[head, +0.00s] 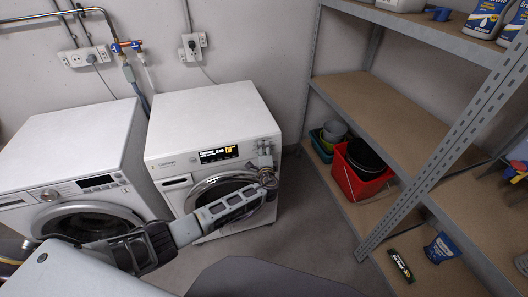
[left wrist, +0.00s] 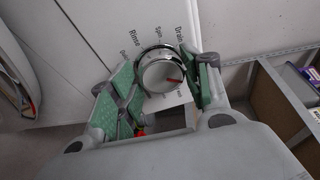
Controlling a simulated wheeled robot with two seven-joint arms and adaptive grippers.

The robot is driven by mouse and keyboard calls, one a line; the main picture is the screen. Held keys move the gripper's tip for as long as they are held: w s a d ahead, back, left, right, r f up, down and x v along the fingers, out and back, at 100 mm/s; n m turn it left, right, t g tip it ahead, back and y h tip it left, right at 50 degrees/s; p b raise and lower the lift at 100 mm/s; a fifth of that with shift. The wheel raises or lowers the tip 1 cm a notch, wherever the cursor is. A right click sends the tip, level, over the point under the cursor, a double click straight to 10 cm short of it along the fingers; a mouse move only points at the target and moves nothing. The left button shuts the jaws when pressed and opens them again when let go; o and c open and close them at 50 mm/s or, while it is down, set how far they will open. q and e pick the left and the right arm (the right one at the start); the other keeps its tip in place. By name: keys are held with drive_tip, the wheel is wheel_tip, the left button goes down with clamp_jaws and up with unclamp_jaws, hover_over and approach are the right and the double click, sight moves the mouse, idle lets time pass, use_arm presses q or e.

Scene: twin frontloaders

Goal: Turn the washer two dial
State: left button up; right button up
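The right washer (head: 198,112) is white, with a dark display (head: 219,154) on its front panel. My left gripper (head: 264,160) is at the right end of that panel, and its arm crosses in front of the round door. In the left wrist view, a round silver dial (left wrist: 161,72) with a red mark sits between the green-padded fingers of my left gripper (left wrist: 163,80). The pads appear to touch it on both sides. Printed words such as Rinse, Spin and Drain surround the dial. In the head view the gripper hides the dial. My right gripper is not in view.
Another white washer (head: 72,139) stands close on the left. A metal shelf unit (head: 408,118) stands on the right, with a red bucket (head: 352,180) and bottles. Grey floor (head: 318,225) lies free between the right washer and the shelves.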

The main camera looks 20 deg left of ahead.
use_arm(q)
drive_tip(key=o, duration=0.3)
drive_tip(key=v, duration=1.2)
idle(0.5)
idle(0.5)
